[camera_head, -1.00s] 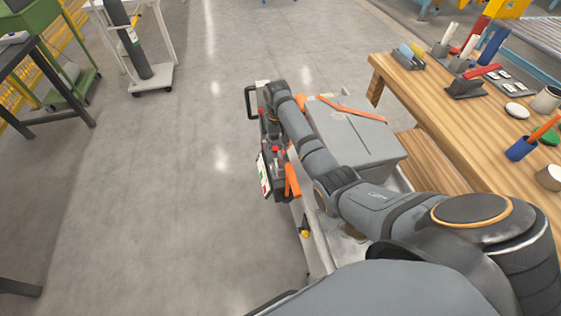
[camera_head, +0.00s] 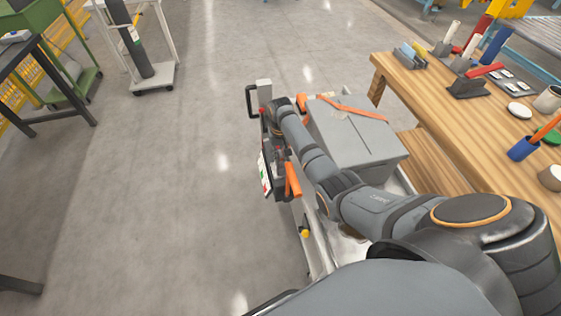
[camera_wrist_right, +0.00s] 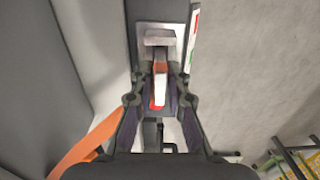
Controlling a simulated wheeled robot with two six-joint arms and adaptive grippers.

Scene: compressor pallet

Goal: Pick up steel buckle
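The steel buckle (camera_wrist_right: 159,41) shows in the right wrist view as a pale metal piece on a plate, at the top centre. An orange and white strip with a red end lies below it, between my fingers. My right gripper (camera_wrist_right: 160,70) has its two dark fingers apart on either side of this strip, with the tips just below the buckle. Contact cannot be told. In the head view my right gripper (camera_head: 277,150) is small and partly hidden by my arm beside the grey box. The buckle cannot be made out there. My left gripper is not in view.
A grey box (camera_head: 352,135) with an orange strap (camera_head: 345,104) stands right of my right forearm. A wooden bench (camera_head: 455,120) with several tools and cups is at the right. A cylinder trolley (camera_head: 153,78) stands at the upper left.

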